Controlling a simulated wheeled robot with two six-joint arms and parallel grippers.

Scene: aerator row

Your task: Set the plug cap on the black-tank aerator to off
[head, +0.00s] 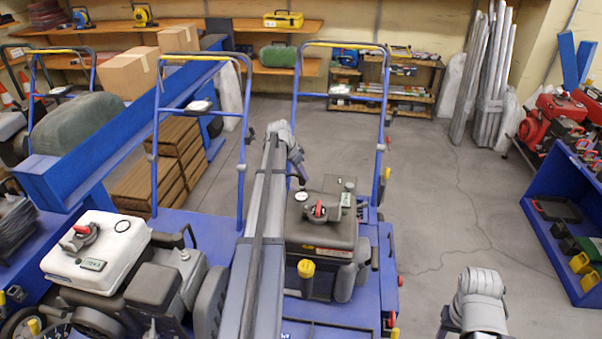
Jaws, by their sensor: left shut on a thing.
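The black-tank aerator (340,240) stands on a blue cart in the middle of the head view. My left gripper (302,183) is small and dark at the tank's far left corner, close to the cap. It is shut on the cap, though its fingers blend into the dark tank. My right arm shows at lower right; its gripper is out of view.
A white-tank aerator (100,255) with its own red-levered cap stands to the left. Blue upright handle frames (384,120) rise behind the carts. A blue shelf unit (545,225) stands at right. The grey floor (430,200) between is clear.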

